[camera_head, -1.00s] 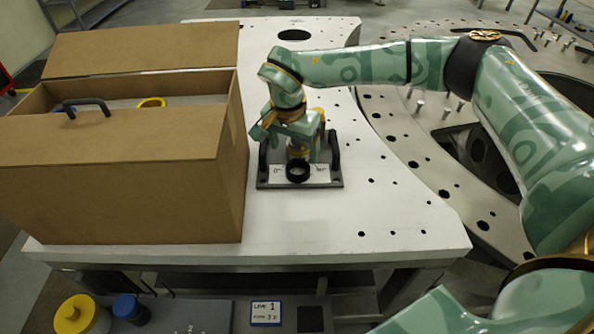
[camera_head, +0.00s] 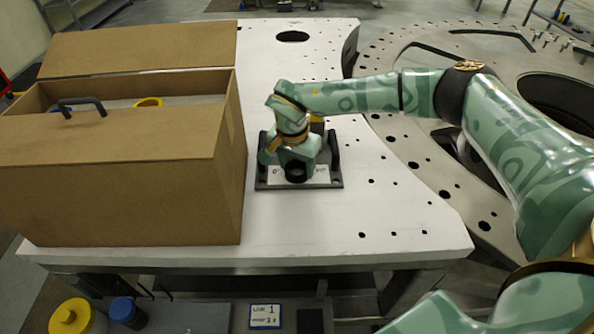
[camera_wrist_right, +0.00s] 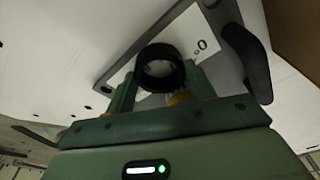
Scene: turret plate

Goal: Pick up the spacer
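A black ring (camera_head: 296,172), which looks like the spacer, is at the front of a dark tray (camera_head: 262,182) with a white label strip, on the white table. My right gripper (camera_head: 291,160) points down over this tray, right behind the ring, and hides the tray's middle. In the right wrist view the ring (camera_wrist_right: 160,68) shows between the two green fingers (camera_wrist_right: 161,88), which stand apart on either side of it. I cannot see a clear grip on it. My left gripper is not in view.
A brown open box (camera_head: 120,190) stands close on the left, with a dark handle (camera_head: 80,103) and a yellow ring (camera_head: 148,102) inside. Upright dark handles (camera_head: 334,150) flank the tray. The table (camera_head: 400,215) is clear on the right. A yellow part (camera_head: 317,120) shows behind my gripper.

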